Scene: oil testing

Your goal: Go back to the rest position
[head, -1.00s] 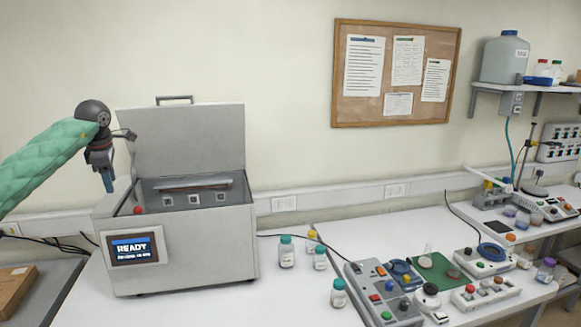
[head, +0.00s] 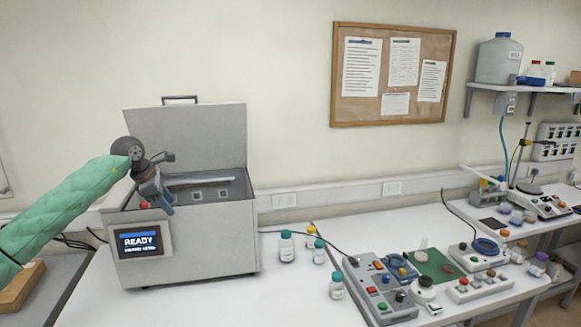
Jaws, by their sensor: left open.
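My left gripper (head: 167,204) is open, with its blue fingertips pointing down over the front left part of the grey metal testing machine (head: 210,240). I see nothing between its fingers. My left arm, in a green sleeve, comes in from the left edge. The machine's lid (head: 195,140) stands open at the back. Its front screen (head: 139,241) reads READY. Whether the gripper touches the machine's rim I cannot tell. My right gripper is not in the view.
Several small capped bottles (head: 286,247) stand on the white table right of the machine. A grey control box (head: 375,290) with coloured buttons and other instruments fill the right side. A brown wooden tray (head: 20,288) lies at the lower left. The wall holds a corkboard (head: 393,75).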

